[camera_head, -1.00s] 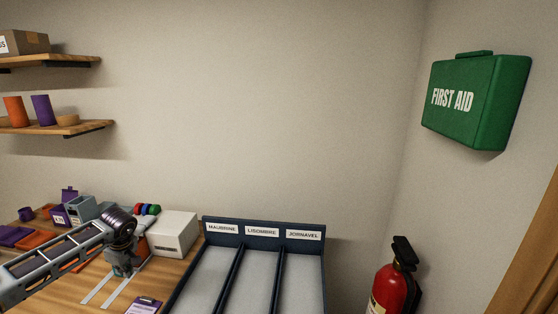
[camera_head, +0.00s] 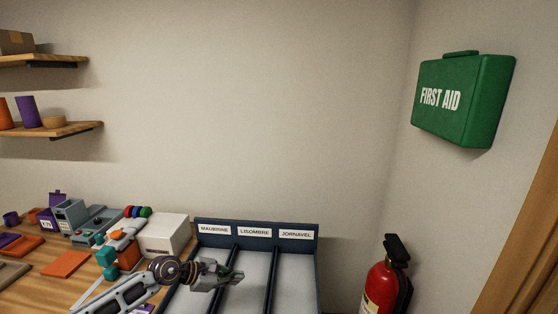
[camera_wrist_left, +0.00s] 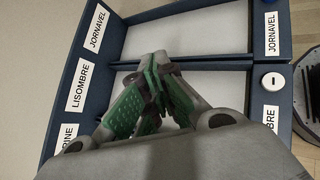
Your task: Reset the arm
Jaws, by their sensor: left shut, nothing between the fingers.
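My left arm comes in from the lower left in the head view. Its gripper (camera_head: 234,277) hangs over the blue three-lane tray (camera_head: 322,262), around the Maubrine and Lisombre lanes. In the left wrist view my gripper (camera_wrist_left: 150,88) has its green-padded fingers brought together at the tips, with nothing between them. The tray also shows there (camera_wrist_left: 83,58), its labels reading Jornavel and Lisombre. The lane floors that I can see look bare and grey. My right gripper is in neither view.
A white box (camera_head: 162,236) stands left of the tray, beside a small machine and orange and purple items on the wooden table (camera_head: 38,290). A red fire extinguisher (camera_head: 380,287) is at right. A green first aid case (camera_head: 460,97) hangs on the wall.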

